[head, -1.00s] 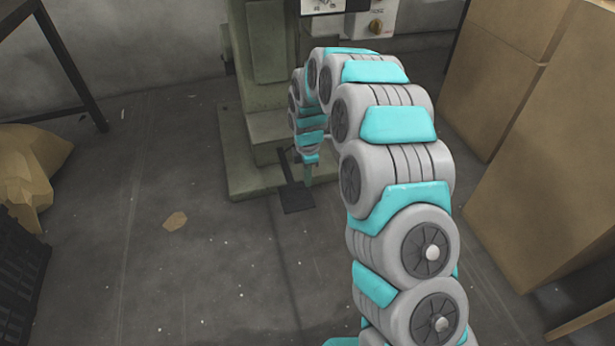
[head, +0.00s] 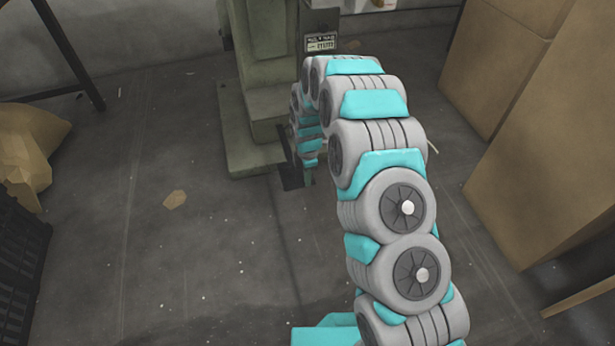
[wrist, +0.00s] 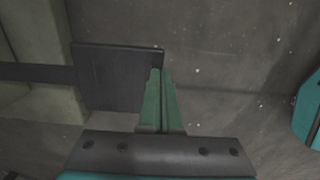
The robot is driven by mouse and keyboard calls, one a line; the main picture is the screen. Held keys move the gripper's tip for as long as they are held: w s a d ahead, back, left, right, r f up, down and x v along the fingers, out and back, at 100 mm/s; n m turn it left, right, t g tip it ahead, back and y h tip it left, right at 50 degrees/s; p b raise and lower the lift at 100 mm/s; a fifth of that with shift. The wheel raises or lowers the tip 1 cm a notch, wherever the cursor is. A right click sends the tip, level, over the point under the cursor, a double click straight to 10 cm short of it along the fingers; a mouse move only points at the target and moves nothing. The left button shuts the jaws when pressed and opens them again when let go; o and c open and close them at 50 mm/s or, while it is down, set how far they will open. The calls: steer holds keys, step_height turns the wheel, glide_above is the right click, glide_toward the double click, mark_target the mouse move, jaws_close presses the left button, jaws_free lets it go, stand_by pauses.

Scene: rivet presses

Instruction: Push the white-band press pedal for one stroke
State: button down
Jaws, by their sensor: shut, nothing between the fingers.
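A green-grey press (head: 268,75) stands at the back; its upper part is cut off by the frame and no white band shows. Its dark pedal plate (head: 290,178) lies low at the front of the base, partly hidden by my arm. In the wrist view the pedal (wrist: 112,75) is a dark flat plate on a bar coming from the left. My gripper (head: 309,182) points down at the pedal's right side. In the wrist view its green fingers (wrist: 160,75) are together and empty, their tips overlapping the plate's right edge. I cannot tell whether they touch it.
Tall cardboard boxes (head: 545,140) stand on the right. A tan sack (head: 28,155) and a black crate (head: 20,262) are at the left, with a dark table leg (head: 68,55) behind. A small tan scrap (head: 174,200) lies on the otherwise open floor.

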step_height(320, 180, down, 9)
steer(key=t+b, duration=0.1)
steer(key=shift+s+d+r, duration=0.15)
steer(key=shift+s, duration=0.4)
step_height(320, 180, up, 16)
steer(key=s+p, duration=0.1)
steer(key=p, duration=0.1)
steer(key=shift+s+d+f+t, duration=0.2)
steer(key=shift+s+d+t, duration=0.05)
steer(key=shift+s+t, duration=0.15)
steer(key=shift+w, duration=0.1)
stand_by(1.7)
